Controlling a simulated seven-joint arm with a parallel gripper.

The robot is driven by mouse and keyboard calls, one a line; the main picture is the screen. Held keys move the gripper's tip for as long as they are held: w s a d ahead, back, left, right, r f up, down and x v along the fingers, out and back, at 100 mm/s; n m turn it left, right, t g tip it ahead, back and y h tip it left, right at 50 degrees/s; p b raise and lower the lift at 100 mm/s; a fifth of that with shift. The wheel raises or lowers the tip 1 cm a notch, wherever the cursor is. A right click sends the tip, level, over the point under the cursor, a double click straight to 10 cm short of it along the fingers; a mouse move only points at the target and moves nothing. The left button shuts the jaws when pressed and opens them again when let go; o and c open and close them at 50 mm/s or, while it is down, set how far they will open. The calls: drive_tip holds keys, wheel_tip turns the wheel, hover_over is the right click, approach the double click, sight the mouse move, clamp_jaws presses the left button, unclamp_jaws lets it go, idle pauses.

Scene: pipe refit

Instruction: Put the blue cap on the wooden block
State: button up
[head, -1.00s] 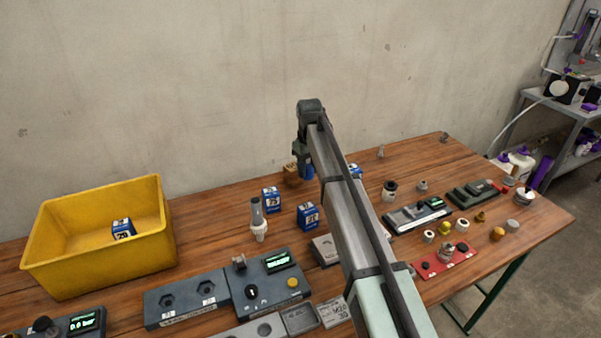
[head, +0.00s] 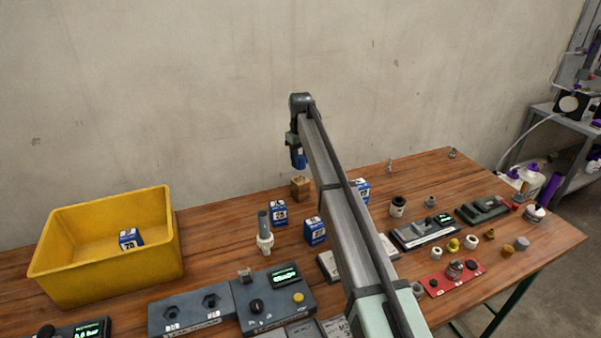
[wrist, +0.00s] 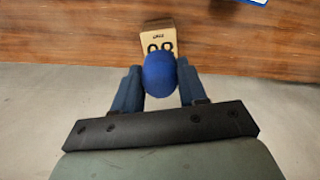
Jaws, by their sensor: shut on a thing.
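The blue cap (wrist: 160,74) is a rounded dome held between the two dark blue fingers of my gripper (wrist: 158,88) in the wrist view. My gripper is shut on it. In the head view my gripper (head: 298,160) hangs above the table near the back wall, with blue showing at its lower end. The wooden block (head: 301,187) stands on the table below it, with a visible gap between. In the wrist view the block (wrist: 157,40) has dark markings, and the cap hides its near end.
A yellow bin (head: 105,270) stands at the left with a blue-and-white box inside. More such boxes (head: 279,212) stand near the block. Grey devices and small fittings fill the front and right of the table. The wall (head: 150,90) is close behind.

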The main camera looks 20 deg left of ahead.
sight(301, 180)
drive_tip(key=shift+f, duration=2.65)
drive_tip(key=shift+f, duration=0.15)
drive_tip(key=o, duration=1)
wheel_tip(301, 180, up, 12)
drive_tip(key=shift+r, duration=0.15)
